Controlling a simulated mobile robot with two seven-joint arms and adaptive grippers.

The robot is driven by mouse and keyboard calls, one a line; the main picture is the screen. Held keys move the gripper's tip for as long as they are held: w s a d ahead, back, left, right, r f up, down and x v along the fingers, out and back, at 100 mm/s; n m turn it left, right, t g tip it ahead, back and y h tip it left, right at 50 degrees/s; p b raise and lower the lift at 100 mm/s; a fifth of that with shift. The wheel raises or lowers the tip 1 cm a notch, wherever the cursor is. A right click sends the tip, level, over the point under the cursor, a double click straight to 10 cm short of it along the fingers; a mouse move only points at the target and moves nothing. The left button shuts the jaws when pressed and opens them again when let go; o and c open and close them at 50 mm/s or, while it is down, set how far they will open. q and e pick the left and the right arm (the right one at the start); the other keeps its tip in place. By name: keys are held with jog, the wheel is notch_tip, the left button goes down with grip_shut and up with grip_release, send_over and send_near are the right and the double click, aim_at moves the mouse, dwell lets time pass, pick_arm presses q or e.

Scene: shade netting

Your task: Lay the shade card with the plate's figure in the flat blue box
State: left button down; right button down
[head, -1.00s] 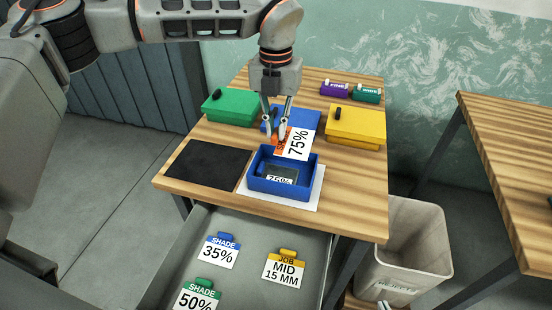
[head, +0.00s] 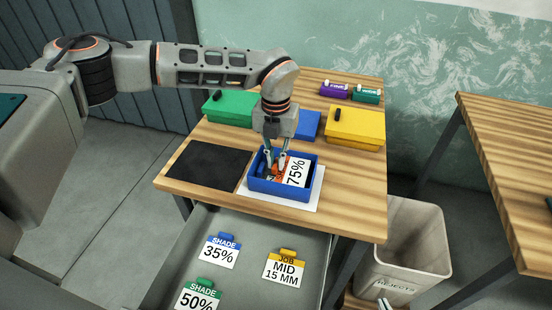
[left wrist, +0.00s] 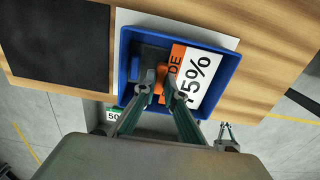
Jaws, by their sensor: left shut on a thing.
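The open flat blue box (head: 283,192) stands on a white sheet at the table's front. My left gripper (head: 274,168) reaches down into it, shut on the orange tab of a white shade card (head: 297,171) reading 75%. The card is within the box's walls; whether it touches the floor I cannot tell. The left wrist view shows the card (left wrist: 203,80) at the right side of the box, with the gripper (left wrist: 158,80) on its orange end. A dark piece (left wrist: 150,53), probably the plate, shows beside it; its figure is hidden. My right gripper (head: 384,303) barely shows at the bottom edge.
Behind stand a green box (head: 229,108), a blue box (head: 309,125) and a yellow box (head: 355,128). A dark mat (head: 208,164) lies left. Cards 35% (head: 220,251), 50% (head: 200,297) and MID 15 MM (head: 285,268) lie in the open drawer. A rejects bin (head: 405,245) stands right.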

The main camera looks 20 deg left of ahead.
pick_arm(q)
jog(key=shift+f+b, duration=0.35)
jog(key=shift+f, duration=0.2)
jog(key=shift+f, duration=0.1)
jog(key=c, duration=2.1)
grip_release()
